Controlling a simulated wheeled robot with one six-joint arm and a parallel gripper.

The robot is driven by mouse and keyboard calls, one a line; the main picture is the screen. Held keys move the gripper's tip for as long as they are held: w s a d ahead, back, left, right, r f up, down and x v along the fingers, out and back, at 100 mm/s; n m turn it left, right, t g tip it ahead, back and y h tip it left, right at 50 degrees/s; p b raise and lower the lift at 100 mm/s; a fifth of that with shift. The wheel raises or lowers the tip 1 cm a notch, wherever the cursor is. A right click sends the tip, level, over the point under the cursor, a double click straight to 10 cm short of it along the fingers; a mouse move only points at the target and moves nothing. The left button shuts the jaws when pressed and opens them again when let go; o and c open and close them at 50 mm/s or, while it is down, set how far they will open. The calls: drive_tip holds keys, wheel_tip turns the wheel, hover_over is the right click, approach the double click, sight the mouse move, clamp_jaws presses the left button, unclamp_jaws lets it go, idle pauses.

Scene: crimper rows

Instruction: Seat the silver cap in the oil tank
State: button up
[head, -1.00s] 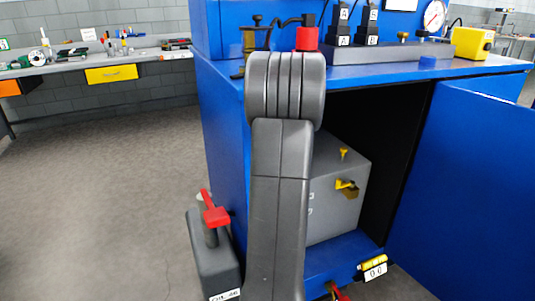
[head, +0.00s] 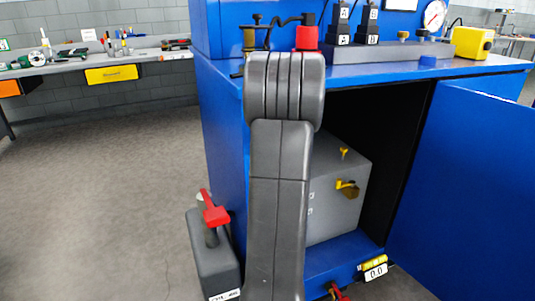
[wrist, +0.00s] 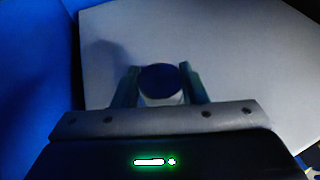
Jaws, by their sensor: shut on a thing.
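The oil tank, a grey box, stands inside the blue cabinet in the head view (head: 335,215), partly hidden by my arm. Its pale grey surface fills much of the wrist view (wrist: 225,65). My gripper (wrist: 159,72) is shut on the silver cap (wrist: 161,98), which has a dark round end and a paler side between the two fingers. The cap is in front of the tank surface; I cannot tell whether it touches it. A soft shadow lies on the tank to the left of the fingers. My gripper and the cap are hidden in the head view.
The blue cabinet door (head: 465,190) stands open at the right. A dark can with a red handle (head: 214,215) stands on the floor left of my arm. A yellow valve or lock (head: 347,188) sticks out from the tank. The floor at the left is clear.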

drive_tip(key=shift+f+b, duration=1.65)
drive_tip(key=shift+b, duration=0.1)
drive_tip(key=o, duration=1)
drive_tip(key=shift+r, duration=0.1)
drive_tip(key=a+p+v, duration=0.1)
drive_tip(key=p+v, duration=0.1)
drive_tip(key=v, duration=1.1)
drive_tip(key=shift+s+d, duration=0.4)
drive_tip(key=shift+d, duration=0.05)
drive_tip(key=shift+w, duration=0.1)
drive_tip(key=b+x, duration=0.2)
drive_tip(key=x, duration=1.1)
drive_tip(key=shift+w, duration=0.3)
drive_tip(key=shift+r+p, duration=0.35)
drive_tip(key=shift+p, duration=0.1)
drive_tip(key=shift+f, duration=0.15)
